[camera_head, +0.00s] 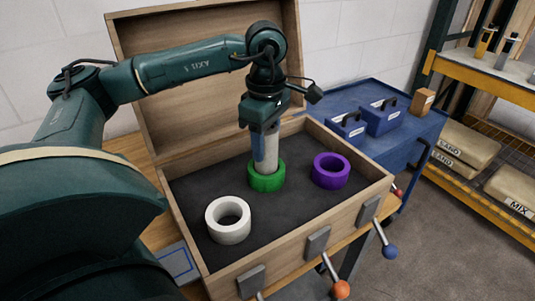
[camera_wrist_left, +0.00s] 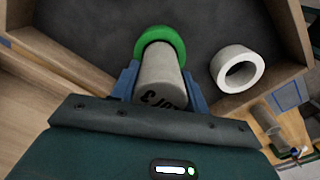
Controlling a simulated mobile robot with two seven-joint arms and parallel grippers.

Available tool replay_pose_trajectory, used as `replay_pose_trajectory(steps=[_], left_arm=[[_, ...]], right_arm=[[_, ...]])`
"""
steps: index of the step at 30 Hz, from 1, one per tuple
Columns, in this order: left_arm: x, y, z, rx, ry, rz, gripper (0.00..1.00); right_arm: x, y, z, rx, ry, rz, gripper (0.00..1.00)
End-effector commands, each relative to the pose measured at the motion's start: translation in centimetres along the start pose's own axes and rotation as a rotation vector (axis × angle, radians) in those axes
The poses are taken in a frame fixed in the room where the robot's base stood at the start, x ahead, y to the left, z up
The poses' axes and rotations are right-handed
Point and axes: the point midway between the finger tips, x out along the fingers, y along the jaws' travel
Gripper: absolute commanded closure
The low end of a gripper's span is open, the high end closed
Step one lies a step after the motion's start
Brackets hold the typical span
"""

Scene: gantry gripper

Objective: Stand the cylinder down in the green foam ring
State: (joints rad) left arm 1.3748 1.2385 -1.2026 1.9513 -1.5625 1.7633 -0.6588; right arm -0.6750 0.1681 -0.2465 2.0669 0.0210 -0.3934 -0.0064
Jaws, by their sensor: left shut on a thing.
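The pale grey cylinder (camera_head: 270,155) is upright in my left gripper (camera_head: 264,158), whose blue fingers are shut on its sides. Its lower end is at the opening of the green foam ring (camera_head: 267,184), with the ring's front wall below it. I cannot tell how deep it sits. In the left wrist view the cylinder (camera_wrist_left: 160,88) has dark lettering, and the green ring (camera_wrist_left: 160,36) curves around its far end. The ring lies on the dark floor of the wooden case. My right gripper is not in view.
A white ring (camera_head: 228,232) lies front left in the open wooden case (camera_head: 290,252), and a purple ring (camera_head: 330,184) lies to the right. The raised lid (camera_head: 180,100) stands behind my arm. A blue bench (camera_head: 412,128) with blue boxes stands beyond the case.

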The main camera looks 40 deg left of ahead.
Motion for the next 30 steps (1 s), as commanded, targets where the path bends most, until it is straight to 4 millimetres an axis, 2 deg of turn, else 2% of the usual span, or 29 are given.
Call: replay_pose_trajectory(steps=[8, 17, 30], left_arm=[[3.3, 0.0, 0.0, 0.000, 0.000, 0.000, 0.92], [3.6, 0.0, 0.0, 0.000, -0.001, 0.002, 0.92], [5.2, -0.1, 0.0, 0.001, 0.001, -0.006, 0.92]], right_arm=[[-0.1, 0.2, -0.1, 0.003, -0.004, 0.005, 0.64], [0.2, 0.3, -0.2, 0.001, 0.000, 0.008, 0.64], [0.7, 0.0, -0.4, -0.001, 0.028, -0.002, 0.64]])
